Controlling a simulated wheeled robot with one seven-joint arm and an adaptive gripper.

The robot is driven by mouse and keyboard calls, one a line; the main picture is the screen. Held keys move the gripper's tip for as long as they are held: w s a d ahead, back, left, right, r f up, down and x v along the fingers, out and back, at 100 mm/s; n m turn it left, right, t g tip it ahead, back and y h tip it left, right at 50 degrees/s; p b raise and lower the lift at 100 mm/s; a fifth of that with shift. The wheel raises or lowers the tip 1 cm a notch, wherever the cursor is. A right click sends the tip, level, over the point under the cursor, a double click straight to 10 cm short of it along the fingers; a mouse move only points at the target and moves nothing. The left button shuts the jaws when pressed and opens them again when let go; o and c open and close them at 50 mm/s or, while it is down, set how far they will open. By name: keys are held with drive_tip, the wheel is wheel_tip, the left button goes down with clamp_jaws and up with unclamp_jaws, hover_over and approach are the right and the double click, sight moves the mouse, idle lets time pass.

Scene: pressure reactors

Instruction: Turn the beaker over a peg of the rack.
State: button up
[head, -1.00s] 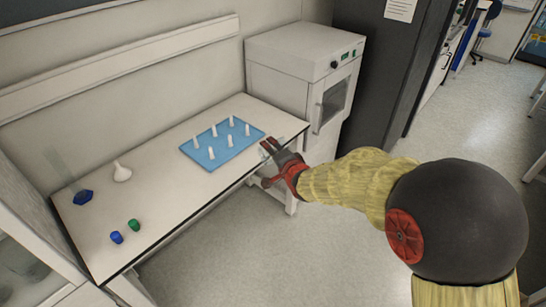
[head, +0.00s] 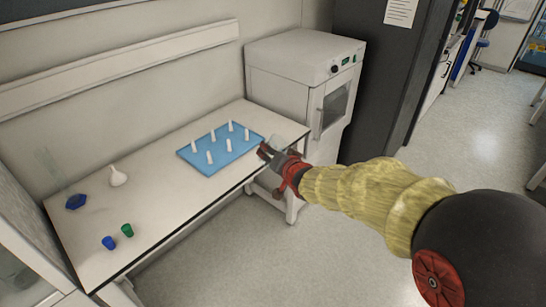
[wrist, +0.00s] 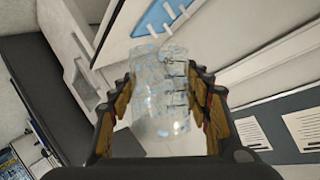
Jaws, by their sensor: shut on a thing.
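A clear glass beaker (wrist: 160,85) with pale blue markings is between the fingers in the wrist view. My gripper (head: 270,152) is shut on it; the fingers also show on both sides of the glass in the wrist view (wrist: 160,105). In the head view the beaker (head: 277,143) is only a faint clear shape at the fingertips, and its exact tilt is hard to tell. The blue rack (head: 187,153) lies on the table with several white upright pegs (head: 229,145). My gripper is just right of the rack, near the table's front edge. The rack shows at the top of the wrist view (wrist: 150,18).
A white funnel (head: 117,177), a cylinder with a blue base (head: 76,201), a blue cap (head: 109,242) and a green cap (head: 127,230) stand on the table's left part. A white oven (head: 290,75) stands behind the gripper. Table between rack and caps is clear.

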drive_tip(key=n+b, duration=0.2)
drive_tip(key=b, duration=0.1)
drive_tip(key=shift+f+n, duration=0.25)
drive_tip(key=shift+n, duration=0.05)
drive_tip(key=shift+n+b, duration=0.55)
drive_tip(key=shift+n, duration=0.15)
drive_tip(key=shift+r+n+b, duration=0.1)
drive_tip(key=shift+n+b, duration=0.6)
drive_tip(key=shift+n, duration=0.5)
drive_tip(key=shift+r, duration=0.2)
drive_tip(key=shift+n, duration=0.3)
drive_tip(key=n+b, duration=0.3)
drive_tip(key=shift+f+n, duration=0.25)
drive_tip(key=shift+n, duration=0.05)
drive_tip(key=n+b, duration=0.1)
drive_tip(key=n, duration=0.1)
drive_tip(key=shift+r+n, duration=0.1)
drive_tip(key=shift+n, duration=0.3)
drive_tip(key=shift+r, duration=0.15)
